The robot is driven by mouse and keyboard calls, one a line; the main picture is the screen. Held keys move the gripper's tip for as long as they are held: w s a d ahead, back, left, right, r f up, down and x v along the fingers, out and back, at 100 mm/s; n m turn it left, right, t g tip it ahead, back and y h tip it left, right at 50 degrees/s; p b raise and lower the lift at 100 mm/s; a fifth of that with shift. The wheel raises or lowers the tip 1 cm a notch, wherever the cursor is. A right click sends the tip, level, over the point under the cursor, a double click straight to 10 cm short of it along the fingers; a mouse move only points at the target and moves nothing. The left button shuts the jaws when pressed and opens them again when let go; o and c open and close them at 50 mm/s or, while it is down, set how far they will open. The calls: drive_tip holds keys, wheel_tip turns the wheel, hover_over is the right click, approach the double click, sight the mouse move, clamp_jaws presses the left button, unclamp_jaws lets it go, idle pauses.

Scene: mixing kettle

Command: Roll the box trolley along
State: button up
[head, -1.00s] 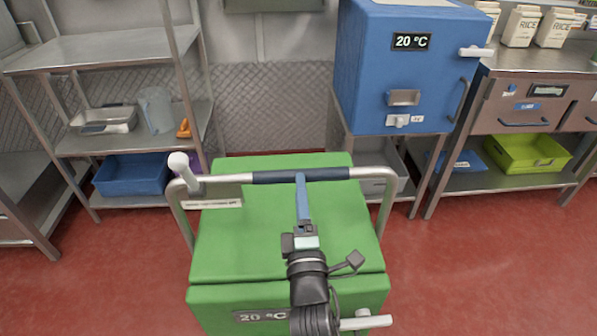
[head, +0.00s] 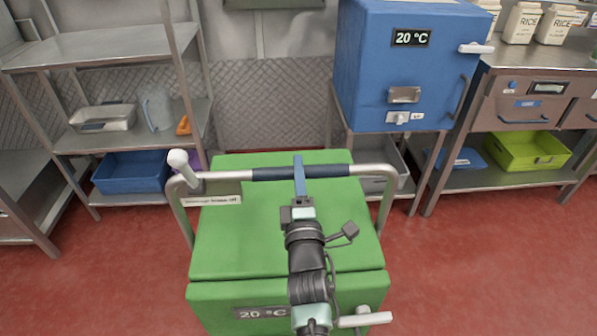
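The box trolley is a green box (head: 240,240) with a raised metal push handle, in the middle of the head view. The handle's crossbar has a dark blue grip (head: 330,171) at its middle and a white knob at its left end. A "20 °C" display and a white lever show on its near face. My gripper (head: 298,162) reaches over the lid from the near side, and its blue finger crosses over the dark blue grip. I see the fingers edge-on, so whether they are closed around the bar is hidden.
A blue box (head: 410,70) reading "20 °C" stands on a metal stand behind, to the right. A metal shelf unit (head: 100,50) stands at the left and a counter with drawers (head: 540,60) at the right. Red floor is clear on both sides of the trolley.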

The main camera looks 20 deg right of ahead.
clamp_jaws()
idle(0.9)
